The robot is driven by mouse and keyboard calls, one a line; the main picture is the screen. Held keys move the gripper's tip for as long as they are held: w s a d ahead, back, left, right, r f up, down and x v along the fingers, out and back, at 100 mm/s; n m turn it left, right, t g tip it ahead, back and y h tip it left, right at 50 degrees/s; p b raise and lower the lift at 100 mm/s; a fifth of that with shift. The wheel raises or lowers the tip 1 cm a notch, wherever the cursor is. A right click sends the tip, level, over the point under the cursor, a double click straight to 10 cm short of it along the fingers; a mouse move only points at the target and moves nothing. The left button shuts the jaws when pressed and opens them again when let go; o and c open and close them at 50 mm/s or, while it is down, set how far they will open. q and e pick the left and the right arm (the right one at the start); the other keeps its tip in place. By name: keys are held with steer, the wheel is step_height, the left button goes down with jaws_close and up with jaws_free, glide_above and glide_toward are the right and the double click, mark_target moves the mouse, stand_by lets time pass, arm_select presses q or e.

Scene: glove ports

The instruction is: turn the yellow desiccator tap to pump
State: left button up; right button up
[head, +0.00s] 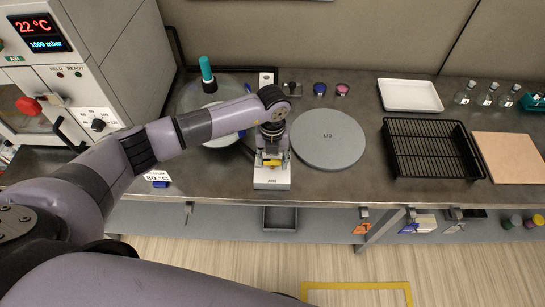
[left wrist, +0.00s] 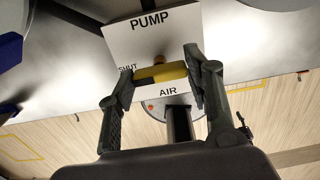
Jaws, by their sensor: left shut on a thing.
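The yellow tap (head: 272,162) sits on a white block (head: 272,182) at the bench's front, left of the grey lid disc. In the left wrist view the yellow handle (left wrist: 161,73) lies nearly crosswise, slightly tilted, over a white plate (left wrist: 152,30). The plate reads PUMP at the top, SHUT at the left and AIR below. The handle's left end is close to SHUT. My left gripper (left wrist: 163,75) is shut on the yellow handle, one finger at each end. In the head view the left gripper (head: 272,154) hides part of the tap. My right gripper is not in view.
A black wire rack (head: 432,150), a white tray (head: 409,96) and several small bottles stand farther right. A teal-capped item (head: 207,75) stands behind my left arm. An oven-like cabinet (head: 115,50) is at left.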

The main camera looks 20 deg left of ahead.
arm_select(q)
steer(key=c, duration=0.5)
steer(key=m+b, duration=0.2)
steer(key=b, duration=0.1)
steer(key=shift+w+f, duration=0.1)
steer(key=shift+f, duration=0.05)
steer(key=m+b, duration=1.2)
steer(key=shift+b, duration=0.3)
steer(key=shift+r+m+b, duration=0.2)
steer(key=shift+m+b, duration=1.6)
steer(key=shift+m, duration=0.2)
steer(key=o, duration=1.2)
steer(key=shift+c, duration=0.2)
